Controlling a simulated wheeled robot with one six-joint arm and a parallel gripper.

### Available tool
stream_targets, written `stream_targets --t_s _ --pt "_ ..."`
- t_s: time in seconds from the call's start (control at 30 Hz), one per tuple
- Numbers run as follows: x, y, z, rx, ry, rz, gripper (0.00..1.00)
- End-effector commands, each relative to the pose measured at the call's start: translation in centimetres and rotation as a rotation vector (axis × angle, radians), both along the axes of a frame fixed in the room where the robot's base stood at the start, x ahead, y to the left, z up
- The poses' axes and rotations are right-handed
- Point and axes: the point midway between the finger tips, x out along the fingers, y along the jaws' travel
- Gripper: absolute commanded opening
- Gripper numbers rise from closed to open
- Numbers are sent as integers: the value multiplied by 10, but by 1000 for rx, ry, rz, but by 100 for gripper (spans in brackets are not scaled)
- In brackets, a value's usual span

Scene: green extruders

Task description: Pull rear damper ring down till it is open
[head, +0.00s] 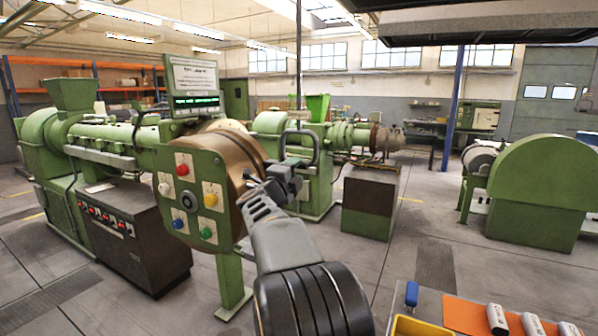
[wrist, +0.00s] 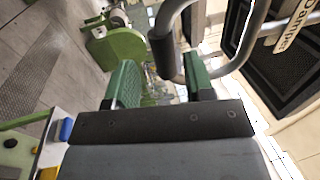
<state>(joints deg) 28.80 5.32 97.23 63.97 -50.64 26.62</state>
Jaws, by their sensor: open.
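A grey damper ring (head: 317,146) hangs below a small label plate in the middle of the head view. In the wrist view the ring's dark sleeve (wrist: 162,55) shows large and close, in line with the gap between my fingers. Its grey tube curves past the right finger. My gripper (head: 285,174) is raised just in front of the ring, its jaws apart. In the wrist view its green finger pads (wrist: 160,82) stand on either side of the sleeve's lower end. I cannot tell whether either pad touches the ring.
The plate lettered "Damper" (wrist: 294,25) is at the upper right of the wrist view. A green extruder with a button panel (head: 190,192) stands close on the left. A dark cabinet (head: 369,203) stands behind. A bench with an orange mat (head: 465,314) is at lower right.

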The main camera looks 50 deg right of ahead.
Motion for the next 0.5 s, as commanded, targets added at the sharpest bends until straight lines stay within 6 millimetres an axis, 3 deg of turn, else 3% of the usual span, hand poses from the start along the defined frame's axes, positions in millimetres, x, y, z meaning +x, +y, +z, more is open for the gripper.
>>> stream_targets --t_s 0.2,0.5 --pt "-12 46 -12 -1 -1 5 49" --pt "-25 88 -20 1 0 3 49"
